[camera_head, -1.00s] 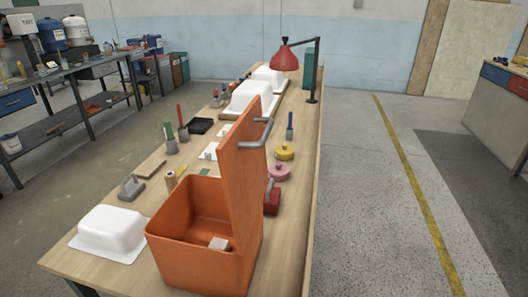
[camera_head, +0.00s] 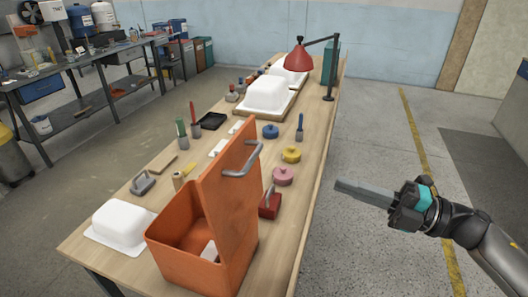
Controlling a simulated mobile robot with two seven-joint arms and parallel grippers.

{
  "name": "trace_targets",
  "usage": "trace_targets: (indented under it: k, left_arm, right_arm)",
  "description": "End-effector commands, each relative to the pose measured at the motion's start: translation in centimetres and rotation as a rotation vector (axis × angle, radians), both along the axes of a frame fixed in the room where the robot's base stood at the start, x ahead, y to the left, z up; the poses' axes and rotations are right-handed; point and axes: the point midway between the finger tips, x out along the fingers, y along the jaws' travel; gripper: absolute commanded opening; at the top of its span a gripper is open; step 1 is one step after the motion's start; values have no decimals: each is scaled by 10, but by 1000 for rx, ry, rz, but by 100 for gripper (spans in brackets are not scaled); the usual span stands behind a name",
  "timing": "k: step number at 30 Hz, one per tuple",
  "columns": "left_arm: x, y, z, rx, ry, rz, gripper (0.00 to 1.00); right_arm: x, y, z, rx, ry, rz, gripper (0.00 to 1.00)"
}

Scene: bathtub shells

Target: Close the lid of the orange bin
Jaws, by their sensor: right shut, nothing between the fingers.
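The orange bin (camera_head: 204,272) stands at the near end of the wooden table. Its lid (camera_head: 227,196) is open and stands up on the bin's right side, leaning a little to the right. A small pale block (camera_head: 210,250) lies inside the bin. My right gripper (camera_head: 338,187) is to the right of the lid, over the floor beyond the table's right edge. It points left, is shut and empty, and is apart from the lid. My left gripper is not in view.
A white shell (camera_head: 120,225) lies left of the bin. A red tool (camera_head: 270,203), a pink roll (camera_head: 283,176) and a yellow roll (camera_head: 291,154) are right of and behind the lid. A red lamp (camera_head: 301,59) stands farther back. The floor right of the table is clear.

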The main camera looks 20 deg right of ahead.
Motion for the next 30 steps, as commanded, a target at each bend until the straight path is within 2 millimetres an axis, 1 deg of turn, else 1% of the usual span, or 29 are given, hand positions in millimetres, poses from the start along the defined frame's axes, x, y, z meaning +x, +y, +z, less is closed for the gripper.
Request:
trace_targets:
  k: [1,3,8,24,30]
  left_arm:
    - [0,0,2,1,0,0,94]
    - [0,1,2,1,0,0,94]
    - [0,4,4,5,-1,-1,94]
    - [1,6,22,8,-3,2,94]
    - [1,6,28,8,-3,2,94]
  right_arm:
    - [-4,5,6,-19,-15,25,0]
    - [-5,9,9,-30,-24,40,0]
    - [3,21,12,-28,-27,43,0]
    - [54,93,22,-26,-27,39,0]
    - [68,113,24,-25,-25,37,0]
